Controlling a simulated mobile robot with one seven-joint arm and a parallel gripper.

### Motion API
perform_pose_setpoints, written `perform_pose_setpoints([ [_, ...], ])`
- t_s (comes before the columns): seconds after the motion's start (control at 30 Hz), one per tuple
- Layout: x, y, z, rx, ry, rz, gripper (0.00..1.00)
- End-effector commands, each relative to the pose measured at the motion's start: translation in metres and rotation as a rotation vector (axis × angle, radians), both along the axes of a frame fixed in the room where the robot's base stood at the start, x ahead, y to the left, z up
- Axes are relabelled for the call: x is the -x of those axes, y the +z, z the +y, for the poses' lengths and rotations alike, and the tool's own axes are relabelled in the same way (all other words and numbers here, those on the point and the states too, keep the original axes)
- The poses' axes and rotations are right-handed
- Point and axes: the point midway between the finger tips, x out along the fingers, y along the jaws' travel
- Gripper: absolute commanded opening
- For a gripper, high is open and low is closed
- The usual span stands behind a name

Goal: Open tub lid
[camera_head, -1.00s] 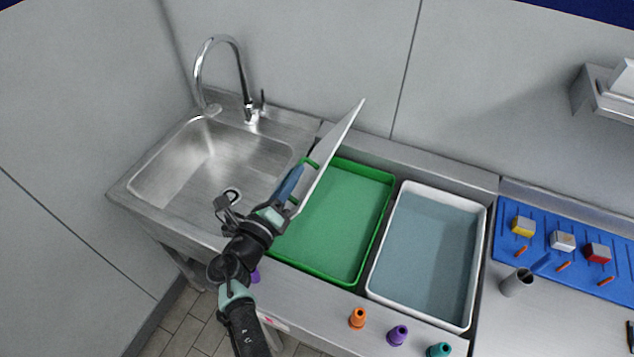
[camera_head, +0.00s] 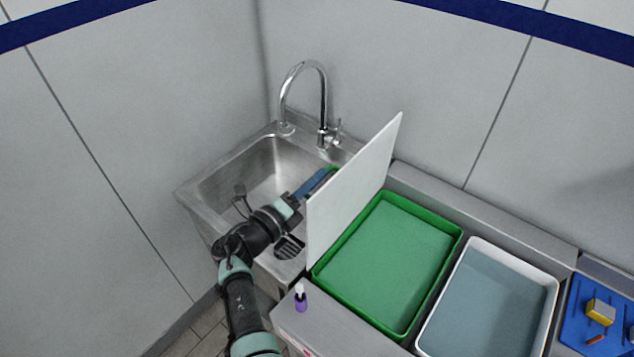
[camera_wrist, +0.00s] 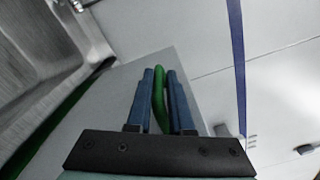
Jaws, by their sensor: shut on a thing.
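The tub lid (camera_head: 352,192) is a flat white panel standing nearly upright along the left edge of the green tub (camera_head: 388,255). The tub's inside shows open and looks empty. My gripper (camera_head: 322,180) is on the sink side of the lid, its blue fingers partly hidden behind the panel. In the wrist view, my gripper (camera_wrist: 160,95) is shut on the lid's green handle (camera_wrist: 159,90), one finger on each side. The lid surface (camera_wrist: 112,105) lies behind the fingers there.
A steel sink (camera_head: 245,175) with a tall faucet (camera_head: 325,100) is left of the lid. A white tub (camera_head: 490,300) stands right of the green one. A purple cone-shaped piece (camera_head: 301,300) is on the front counter. A blue board (camera_head: 580,318) is at far right.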

Motion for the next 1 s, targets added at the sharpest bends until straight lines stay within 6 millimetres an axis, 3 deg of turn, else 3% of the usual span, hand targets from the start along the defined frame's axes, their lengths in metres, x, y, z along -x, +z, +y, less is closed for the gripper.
perform_pose_setpoints([
  [0.3, 0.002, -0.007, 0.000, -0.001, 0.002, 0.010, 0.00],
  [0.33, 0.002, -0.007, 0.000, -0.001, 0.001, 0.011, 0.23],
  [0.47, 0.002, -0.007, 0.000, -0.001, 0.001, 0.011, 0.45],
  [0.77, 0.003, -0.003, 0.001, -0.001, 0.001, 0.006, 0.45],
  [1.0, 0.028, -0.003, 0.019, -0.002, 0.004, 0.006, 0.45],
])
